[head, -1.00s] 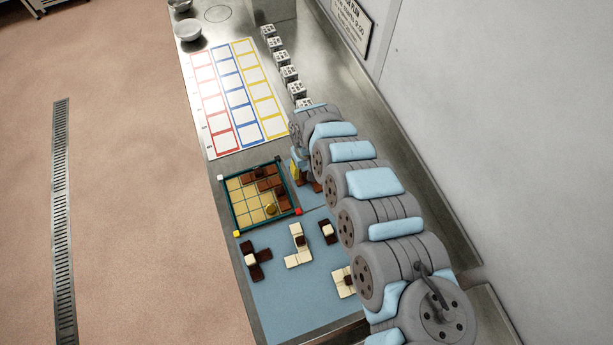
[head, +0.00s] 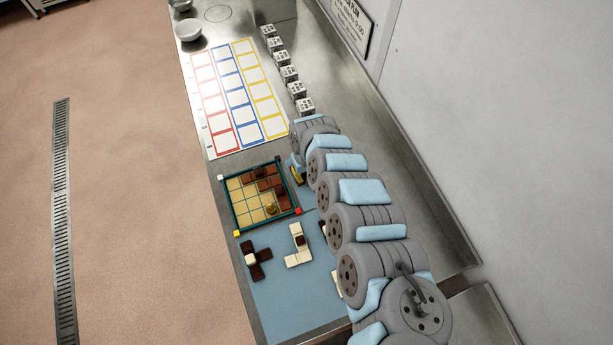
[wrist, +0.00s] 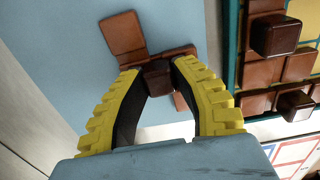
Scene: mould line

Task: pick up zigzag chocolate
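The zigzag chocolate (wrist: 123,34) is a brown stepped piece of square tiles with a darker cube-shaped knob. It lies on the blue mat in the wrist view. My gripper (wrist: 158,72) has yellow ribbed fingers with black inner pads. The fingertips flank the knob closely, with no clear gap on either side, and appear shut on it. Parts of the piece are hidden behind the fingers. In the head view my gripper (head: 297,175) is low at the right side of the mould tray, and the piece is hidden by my arm.
The teal-framed mould tray (head: 233,213) holds brown pieces and stands close beside my gripper. A dark piece (head: 264,254) and a cream piece (head: 300,259) lie on the blue mat (head: 280,290). A colour-grid sheet (head: 204,140) and several white blocks (head: 290,73) are farther back.

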